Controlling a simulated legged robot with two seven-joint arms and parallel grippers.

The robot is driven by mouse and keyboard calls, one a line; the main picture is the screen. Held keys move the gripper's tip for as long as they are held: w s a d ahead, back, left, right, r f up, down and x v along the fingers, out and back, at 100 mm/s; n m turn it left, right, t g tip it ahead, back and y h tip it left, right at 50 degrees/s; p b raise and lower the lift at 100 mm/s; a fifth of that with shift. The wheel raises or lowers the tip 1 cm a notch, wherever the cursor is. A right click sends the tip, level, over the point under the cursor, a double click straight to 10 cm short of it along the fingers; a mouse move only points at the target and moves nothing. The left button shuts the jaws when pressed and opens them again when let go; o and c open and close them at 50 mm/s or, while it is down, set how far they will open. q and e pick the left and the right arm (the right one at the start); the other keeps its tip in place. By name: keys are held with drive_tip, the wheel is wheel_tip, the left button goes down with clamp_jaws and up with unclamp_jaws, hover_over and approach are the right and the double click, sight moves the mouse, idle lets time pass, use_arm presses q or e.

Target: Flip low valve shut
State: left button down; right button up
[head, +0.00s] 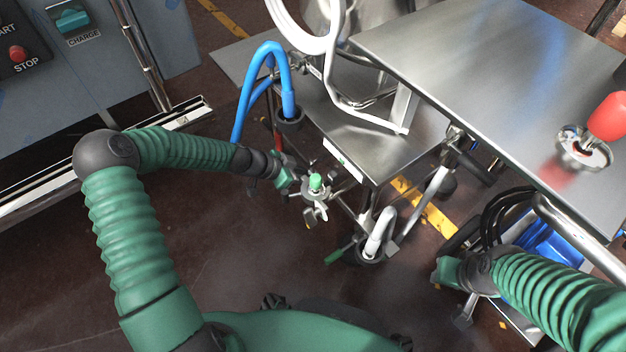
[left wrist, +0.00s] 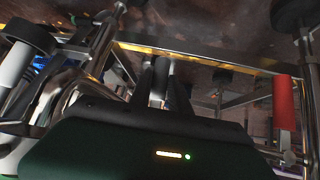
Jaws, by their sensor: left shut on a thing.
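A metal valve fitting with a green cap (head: 316,183) stands at the front corner of the steel cart's lower level. My left gripper (head: 306,192) reaches it from the left and is shut at this fitting. In the left wrist view my left gripper (left wrist: 160,82) shows two dark fingers closed around a narrow pale part. Which part of the valve it is, I cannot tell. A green lever handle (head: 336,257) sticks out lower down, near a white hose end. My right gripper (head: 459,300) hangs at the lower right, apart from the valves; its fingers are not clear.
The cart's steel top (head: 450,70) spreads at the upper right, with a red knob (head: 608,117) on it. A blue hose (head: 268,50) loops down left of the cart. A grey control cabinet (head: 95,75) stands at the upper left. Open dark floor (head: 255,265) lies in front.

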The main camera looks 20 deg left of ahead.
use_arm(q)
drive_tip(key=shift+w+a+f+t+y, duration=0.1)
drive_tip(key=shift+a+f+t+y, duration=0.1)
drive_tip(key=shift+t+y, duration=0.1)
use_arm(e)
drive_tip(key=shift+d+f, duration=0.15)
drive_tip(key=shift+f, duration=0.1)
use_arm(q)
drive_tip(key=shift+a, duration=0.1)
drive_tip(key=c, duration=1.3)
unclamp_jaws()
drive_tip(key=shift+w, duration=0.1)
drive_tip(key=shift+o, duration=0.3)
drive_tip(key=shift+r, duration=0.2)
use_arm(e)
drive_tip(key=shift+r, duration=0.1)
